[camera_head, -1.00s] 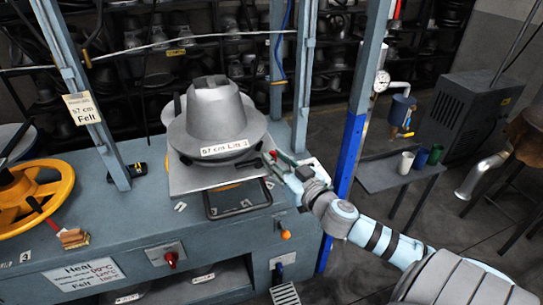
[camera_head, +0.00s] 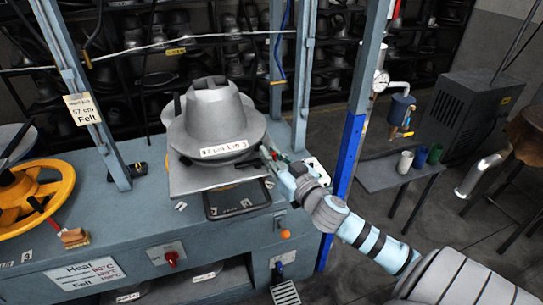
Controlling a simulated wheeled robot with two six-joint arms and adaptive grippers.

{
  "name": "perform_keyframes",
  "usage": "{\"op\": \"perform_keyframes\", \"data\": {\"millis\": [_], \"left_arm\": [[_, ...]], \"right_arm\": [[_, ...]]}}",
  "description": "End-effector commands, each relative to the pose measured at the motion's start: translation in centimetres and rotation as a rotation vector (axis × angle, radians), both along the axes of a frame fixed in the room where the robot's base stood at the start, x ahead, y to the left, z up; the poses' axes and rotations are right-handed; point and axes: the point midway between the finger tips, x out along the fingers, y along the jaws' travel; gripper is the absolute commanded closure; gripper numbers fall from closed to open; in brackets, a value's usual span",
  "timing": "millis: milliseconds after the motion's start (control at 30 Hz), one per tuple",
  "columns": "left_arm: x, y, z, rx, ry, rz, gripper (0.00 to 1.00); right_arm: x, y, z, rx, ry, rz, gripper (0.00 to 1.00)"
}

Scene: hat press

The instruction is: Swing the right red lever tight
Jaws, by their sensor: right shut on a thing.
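The right red lever (camera_head: 276,153) is a small red piece at the right side of the grey metal hat mould (camera_head: 217,120), mostly hidden by my gripper. My right gripper (camera_head: 269,159) reaches in from the lower right and is shut on the lever, beside the mould's brim. The fingertips are small and dark, so the exact grip is hard to see. The mould sits on a square metal plate (camera_head: 190,181) on the blue-grey press table (camera_head: 140,215). My left gripper is not in view.
A yellow handwheel (camera_head: 50,190) is at the left. A side table with cups (camera_head: 405,161) stands at the right.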

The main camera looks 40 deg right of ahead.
Motion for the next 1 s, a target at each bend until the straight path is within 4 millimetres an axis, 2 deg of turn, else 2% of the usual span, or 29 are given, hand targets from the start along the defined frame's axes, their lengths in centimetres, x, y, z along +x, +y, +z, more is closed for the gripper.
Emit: {"op": "perform_keyframes", "data": {"millis": [467,1000], "left_arm": [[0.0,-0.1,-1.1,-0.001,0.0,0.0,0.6],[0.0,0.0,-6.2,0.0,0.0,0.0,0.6]], "right_arm": [[-1.1,0.7,-0.3,0.01,-0.001,-0.311,1.0],[-2.1,1.9,-0.6,0.004,0.001,-0.706,1.0]]}}
